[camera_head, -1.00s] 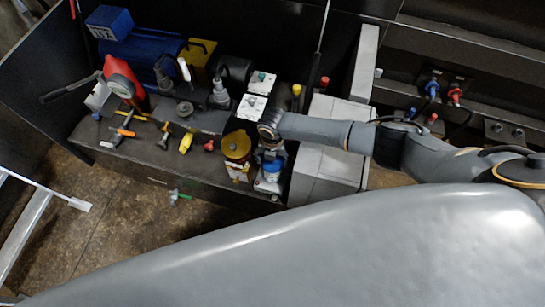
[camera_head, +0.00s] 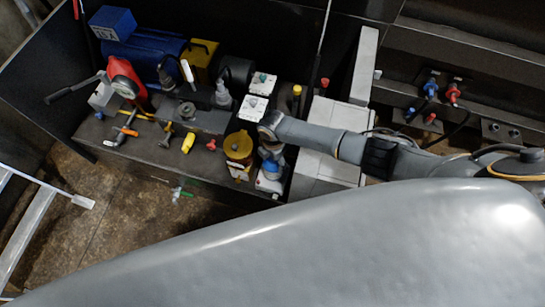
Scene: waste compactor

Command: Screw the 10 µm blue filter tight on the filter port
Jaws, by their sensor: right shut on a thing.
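The blue filter (camera_head: 271,167) shows as a blue ring above a white lower part, at the front right of the machine shelf. My right gripper (camera_head: 272,154) points down on it from above, at the end of my arm coming in from the right. It is shut on the blue filter and covers much of its top. The filter looks upright. The filter port is hidden by the gripper and filter, so I cannot tell how the filter sits on it. My left gripper is not in view.
A yellow-topped canister (camera_head: 238,147) stands close to the left of the filter. A light grey box (camera_head: 322,168) stands close to its right. White blocks (camera_head: 253,108), a red gauge unit (camera_head: 122,72) and a blue motor (camera_head: 150,59) stand farther back and left.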

